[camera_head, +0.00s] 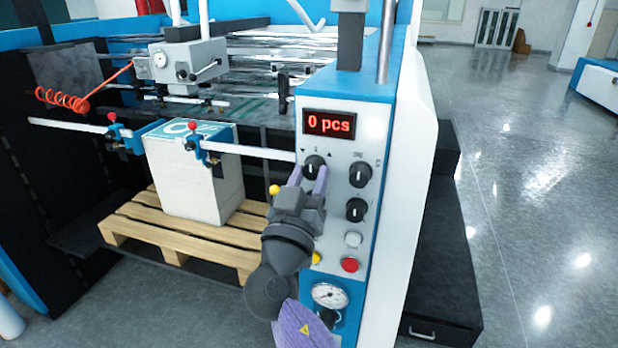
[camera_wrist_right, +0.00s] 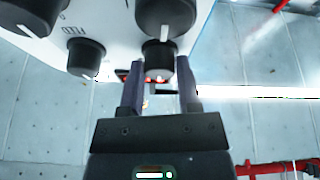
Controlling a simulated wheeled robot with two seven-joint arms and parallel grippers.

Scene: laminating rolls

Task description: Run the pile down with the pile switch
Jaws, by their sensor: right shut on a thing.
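The pile switch (camera_head: 314,165) is a black knob with a white mark, under the display, between a down and an up arrow. My right gripper (camera_head: 308,178) is shut on this knob, one finger on each side. In the wrist view the knob (camera_wrist_right: 158,58) sits between the fingertips of the gripper (camera_wrist_right: 160,70). The pile (camera_head: 185,185) is a white stack with a teal-printed top, standing on a wooden pallet (camera_head: 125,222) inside the machine. The red display (camera_head: 329,122) reads 0 pcs. My left gripper is not in view.
The panel also has two more black knobs (camera_head: 359,173) (camera_head: 355,209), a white button (camera_head: 353,240), a red button (camera_head: 350,264) and a gauge (camera_head: 329,295). A white bar with red-topped clamps (camera_head: 193,140) crosses by the pile's top. The floor (camera_head: 540,190) at right is clear.

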